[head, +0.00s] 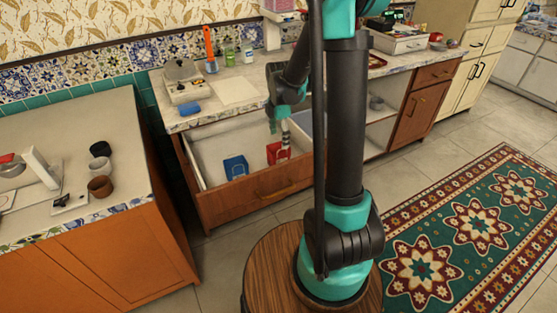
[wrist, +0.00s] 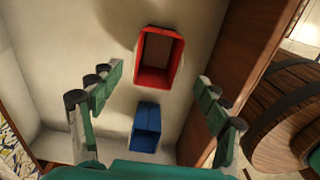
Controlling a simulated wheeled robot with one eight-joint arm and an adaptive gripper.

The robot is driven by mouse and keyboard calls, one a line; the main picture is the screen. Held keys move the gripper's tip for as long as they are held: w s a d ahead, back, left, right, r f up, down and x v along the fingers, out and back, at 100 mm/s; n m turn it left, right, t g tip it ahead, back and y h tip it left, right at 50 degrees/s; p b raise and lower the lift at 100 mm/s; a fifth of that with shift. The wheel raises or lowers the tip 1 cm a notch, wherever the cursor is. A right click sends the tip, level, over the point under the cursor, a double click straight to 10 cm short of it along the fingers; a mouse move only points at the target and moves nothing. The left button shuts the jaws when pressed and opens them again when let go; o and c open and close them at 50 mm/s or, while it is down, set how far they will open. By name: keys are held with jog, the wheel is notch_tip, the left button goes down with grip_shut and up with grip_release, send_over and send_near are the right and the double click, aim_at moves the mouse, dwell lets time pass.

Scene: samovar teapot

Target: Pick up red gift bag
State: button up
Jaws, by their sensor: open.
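The red gift bag (head: 277,153) stands in an open drawer (head: 247,200) in the head view. It also shows in the wrist view (wrist: 176,62) as an open-topped red box shape, upper middle. My gripper (head: 280,122) is above the drawer, over the red bag in the head view. In the wrist view my gripper (wrist: 155,105) is open, its green fingers apart on the left and right, with nothing between them in contact. The red bag lies ahead of the fingertips. A blue gift bag (head: 236,167) stands to the left of the red one; it also shows in the wrist view (wrist: 146,128).
The drawer's wooden front (wrist: 235,50) borders the bags on the right in the wrist view. The counter (head: 185,121) above the drawer holds a blue item (head: 190,108) and several other objects. The drawer floor around the bags is mostly clear.

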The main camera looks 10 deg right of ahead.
aim_at(278, 156)
jog(key=shift+w+f, duration=0.2)
jog(key=shift+f, duration=3.9)
jog(key=c, duration=1.1)
jog(key=shift+r, duration=0.1)
